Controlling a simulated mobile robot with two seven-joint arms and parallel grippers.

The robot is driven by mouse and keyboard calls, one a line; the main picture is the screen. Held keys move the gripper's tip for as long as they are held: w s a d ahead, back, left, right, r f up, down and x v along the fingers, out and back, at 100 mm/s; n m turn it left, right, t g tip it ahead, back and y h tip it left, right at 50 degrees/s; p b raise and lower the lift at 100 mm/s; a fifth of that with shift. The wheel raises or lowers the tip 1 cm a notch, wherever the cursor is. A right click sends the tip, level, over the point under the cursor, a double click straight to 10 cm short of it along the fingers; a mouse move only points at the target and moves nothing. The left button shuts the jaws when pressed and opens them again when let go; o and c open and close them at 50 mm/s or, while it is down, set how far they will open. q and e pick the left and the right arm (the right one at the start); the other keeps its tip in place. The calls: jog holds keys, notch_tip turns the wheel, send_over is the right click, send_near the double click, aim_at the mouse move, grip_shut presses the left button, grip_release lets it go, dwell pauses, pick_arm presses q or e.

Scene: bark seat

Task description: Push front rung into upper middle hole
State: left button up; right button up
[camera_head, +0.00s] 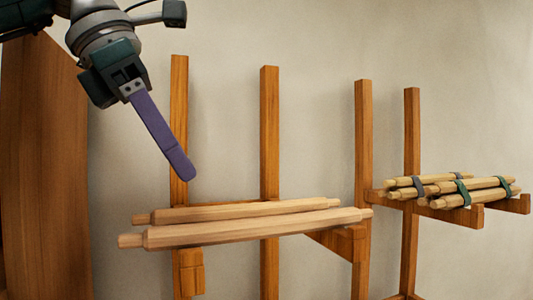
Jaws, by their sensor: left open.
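My left gripper (163,137) comes in from the upper left and is open and empty. One long purple finger shows, pointing down and right; the other finger cannot be made out. Its tip is above the left part of two pale wooden rungs with narrowed ends, apart from them. The nearer, longer rung (255,229) lies almost level across the rack arms. The farther rung (240,210) lies just behind it. Which of these is the front rung cannot be told. No upper middle hole shows in this view. My right gripper is not in view.
A wooden rack (269,130) with several upright posts stands against the plain wall. Bundles of thinner pale sticks (455,191) tied with dark bands lie on its right arms. A broad brown wooden panel (45,160) stands at the left edge. Space above the rungs is free.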

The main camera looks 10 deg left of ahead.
aim_at(214, 223)
pick_arm(q)
jog(key=shift+w+d+f+b, duration=0.15)
jog(key=shift+f+b, duration=0.2)
jog(key=shift+f, duration=0.25)
jog(key=b+x, duration=0.3)
jog(key=x, duration=0.4)
jog(key=shift+d+f, duration=0.1)
jog(key=shift+f, duration=0.2)
jog(key=shift+b+x, duration=0.7)
jog(key=shift+x, duration=0.35)
grip_shut()
jog(key=shift+r, duration=0.2)
jog(key=shift+r+p, duration=1.35)
jog(key=shift+r, duration=0.35)
